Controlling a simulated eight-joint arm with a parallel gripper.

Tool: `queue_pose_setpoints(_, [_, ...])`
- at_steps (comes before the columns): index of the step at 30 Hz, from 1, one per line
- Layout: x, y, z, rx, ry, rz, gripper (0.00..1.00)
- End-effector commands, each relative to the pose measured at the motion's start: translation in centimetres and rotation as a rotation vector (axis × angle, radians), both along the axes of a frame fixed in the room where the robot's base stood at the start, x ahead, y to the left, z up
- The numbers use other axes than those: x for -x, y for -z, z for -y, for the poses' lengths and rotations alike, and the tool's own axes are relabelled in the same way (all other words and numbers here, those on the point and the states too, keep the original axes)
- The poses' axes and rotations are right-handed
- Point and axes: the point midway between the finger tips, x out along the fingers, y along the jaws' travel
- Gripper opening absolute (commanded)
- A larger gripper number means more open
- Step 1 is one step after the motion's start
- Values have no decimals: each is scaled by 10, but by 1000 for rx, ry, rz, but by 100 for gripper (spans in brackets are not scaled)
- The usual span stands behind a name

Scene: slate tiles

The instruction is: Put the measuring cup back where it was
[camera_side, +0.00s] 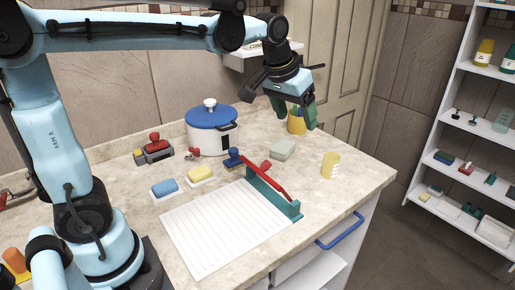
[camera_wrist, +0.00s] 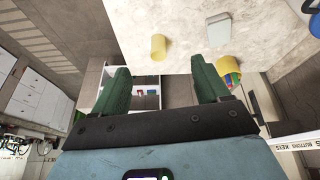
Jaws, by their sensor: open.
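The measuring cup looks to be the small yellow cup (camera_side: 331,165) standing upright on the counter near its right end. It also shows in the wrist view (camera_wrist: 159,47), just above the gap between my fingers and apart from them. My gripper (camera_side: 306,116) is in the air above the back right of the counter, with green fingers. In the wrist view my gripper (camera_wrist: 160,66) is open with nothing between the fingers.
A yellow holder (camera_side: 297,127) with pens stands near my gripper. A grey-green block (camera_side: 282,150), a paper trimmer (camera_side: 270,187) with a red arm, a blue-lidded pot (camera_side: 209,135) and two sponges share the counter (camera_side: 345,200). A shelf unit (camera_side: 470,130) stands right.

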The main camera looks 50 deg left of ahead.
Motion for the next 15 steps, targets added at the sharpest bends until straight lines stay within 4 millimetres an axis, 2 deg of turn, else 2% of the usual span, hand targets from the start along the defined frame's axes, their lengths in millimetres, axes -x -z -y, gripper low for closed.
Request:
queue_pose_setpoints(1, [17, 2, -1, -4, 13, 21, 75])
queue_pose_setpoints(5, [53, 12, -1, -17, 49, 74, 75])
queue_pose_setpoints(9, [90, 31, -2, -33, 87, 131, 75])
queue_pose_setpoints(15, [125, 60, -2, -54, 127, 194, 75])
